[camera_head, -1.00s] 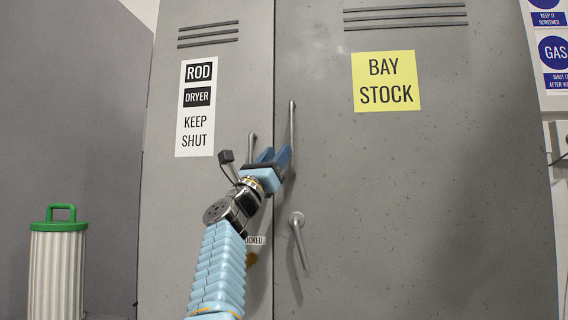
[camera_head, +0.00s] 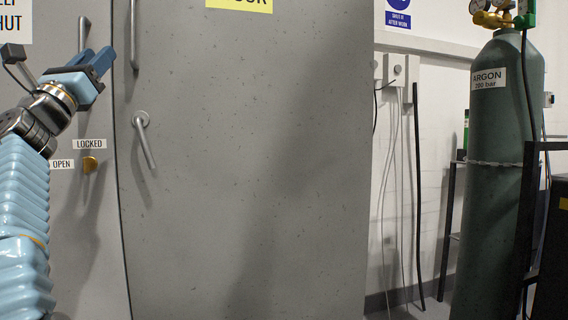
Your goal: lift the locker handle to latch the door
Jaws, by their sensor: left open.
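The grey locker door (camera_head: 250,150) fills the middle of the head view. Its lever handle (camera_head: 146,140) sits near the door's left edge and hangs down, tilted slightly right. A vertical bar pull (camera_head: 133,35) is above it on the same door. A second pull (camera_head: 83,35) is on the left panel. My left gripper (camera_head: 101,60) is open at the upper left, in front of the left panel, up and left of the lever and apart from it. My right gripper is out of view.
A brass knob (camera_head: 90,164) sits between LOCKED (camera_head: 90,144) and OPEN (camera_head: 62,164) labels on the left panel. A green argon cylinder (camera_head: 490,130) stands at the right. A black pole and cables hang beside the locker. The space before the door is clear.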

